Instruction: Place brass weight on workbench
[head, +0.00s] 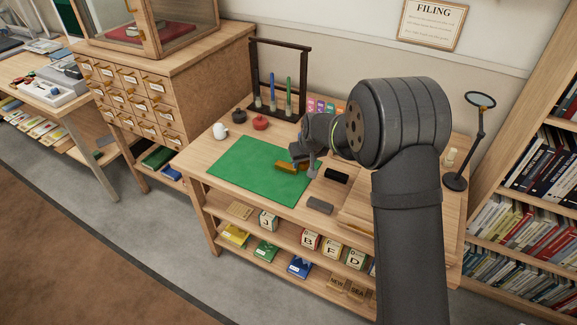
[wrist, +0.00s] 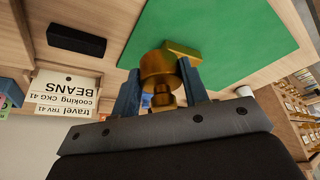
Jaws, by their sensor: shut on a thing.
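The brass weight (wrist: 160,68) is a round golden body with a narrower knob. In the wrist view it sits between the two fingers of my gripper (wrist: 161,84), which is shut on it. In the head view my gripper (head: 304,163) is over the right part of the green mat (head: 243,162) on the wooden workbench (head: 199,153). A brass bar (head: 284,168) shows beside the fingers there, and its end (wrist: 183,49) shows just beyond the weight in the wrist view. My gripper mostly hides the weight in the head view. I cannot tell whether the weight touches the mat.
A black block (head: 336,175) and a grey block (head: 319,205) lie right of the mat. A white pot (head: 220,131), a red pot (head: 260,122) and a dark rack (head: 252,75) stand behind. The mat's left part is clear.

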